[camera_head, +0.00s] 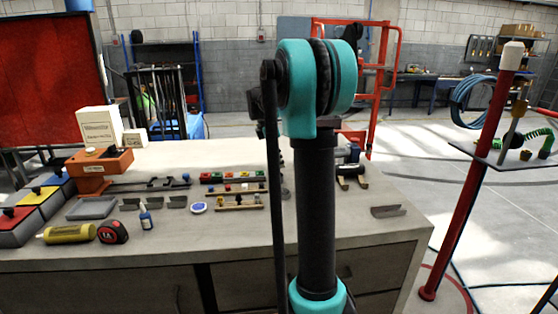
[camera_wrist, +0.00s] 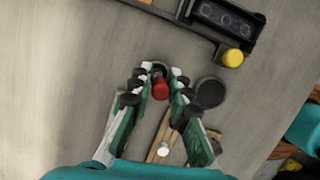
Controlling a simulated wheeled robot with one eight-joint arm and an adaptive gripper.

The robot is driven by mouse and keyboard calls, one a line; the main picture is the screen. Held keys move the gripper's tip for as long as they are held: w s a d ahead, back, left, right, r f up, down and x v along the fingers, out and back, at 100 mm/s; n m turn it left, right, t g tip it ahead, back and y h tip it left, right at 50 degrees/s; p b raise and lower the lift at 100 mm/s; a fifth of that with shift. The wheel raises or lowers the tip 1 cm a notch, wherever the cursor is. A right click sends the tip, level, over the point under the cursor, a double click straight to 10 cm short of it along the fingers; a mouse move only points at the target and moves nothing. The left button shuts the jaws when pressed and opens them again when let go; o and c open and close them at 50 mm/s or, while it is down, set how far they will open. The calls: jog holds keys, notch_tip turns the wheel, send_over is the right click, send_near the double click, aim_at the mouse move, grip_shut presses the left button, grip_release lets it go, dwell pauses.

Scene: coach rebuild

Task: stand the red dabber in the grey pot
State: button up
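The red dabber (camera_wrist: 160,90) shows in the wrist view as a red rounded end between the two fingers of my gripper (camera_wrist: 160,73). The fingers stand close on either side of it. I cannot tell whether they press on it, or whether it is lifted. A dark grey round thing (camera_wrist: 210,92) lies just right of the right finger; it may be the grey pot, but I cannot tell for sure. In the head view my own arm hides the gripper and this part of the bench.
A wooden rack (camera_wrist: 160,145) with a white knob (camera_wrist: 163,150) shows between my fingers. A black holder (camera_wrist: 225,20) with a yellow knob (camera_wrist: 232,58) lies beyond. On the bench (camera_head: 200,240) stand an orange device (camera_head: 100,170), a blue bottle (camera_head: 145,218) and a tape measure (camera_head: 112,232).

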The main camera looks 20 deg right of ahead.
jog(key=shift+o, duration=1.2)
jog(key=shift+r, duration=0.1)
jog(key=v, duration=1.2)
